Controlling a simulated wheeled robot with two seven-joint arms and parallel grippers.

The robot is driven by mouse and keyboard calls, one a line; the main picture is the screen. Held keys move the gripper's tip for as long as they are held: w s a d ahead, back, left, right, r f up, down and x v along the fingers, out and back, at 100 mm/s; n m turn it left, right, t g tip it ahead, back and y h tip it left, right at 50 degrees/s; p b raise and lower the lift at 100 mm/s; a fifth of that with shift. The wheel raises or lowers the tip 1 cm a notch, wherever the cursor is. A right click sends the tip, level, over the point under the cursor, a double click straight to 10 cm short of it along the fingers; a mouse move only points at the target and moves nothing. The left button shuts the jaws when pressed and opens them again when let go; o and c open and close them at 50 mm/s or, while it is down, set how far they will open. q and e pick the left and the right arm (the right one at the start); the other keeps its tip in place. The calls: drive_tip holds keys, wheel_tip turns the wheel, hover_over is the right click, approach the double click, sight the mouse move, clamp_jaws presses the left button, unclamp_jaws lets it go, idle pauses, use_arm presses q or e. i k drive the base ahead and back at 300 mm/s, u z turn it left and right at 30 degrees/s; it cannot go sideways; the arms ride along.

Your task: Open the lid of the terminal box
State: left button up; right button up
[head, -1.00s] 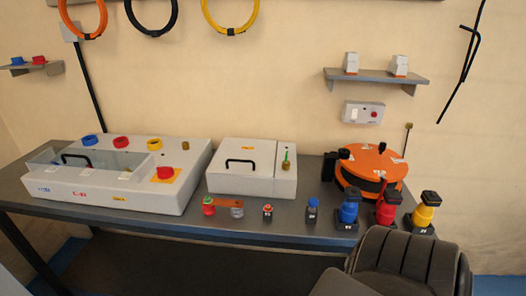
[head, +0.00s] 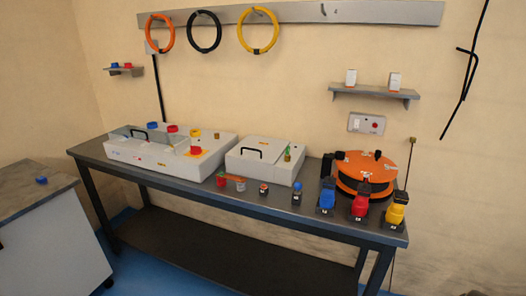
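A light grey box (head: 264,161) with a flat lid and a black handle stands in the middle of the long workbench; it appears to be the terminal box. Its lid lies shut. A small green-and-brass part stands on its right side. To its left is a larger grey machine housing (head: 150,160) with its own black handle, a see-through cover and blue, yellow and red round parts on top. Neither of my grippers shows in the head view.
Small items line the front edge. A side table (head: 30,192) stands at left. Floor in front is clear.

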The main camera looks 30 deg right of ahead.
sight(260, 144)
drive_tip(key=z, duration=1.85)
drive_tip(key=i, duration=0.5)
drive_tip(key=u, duration=0.05)
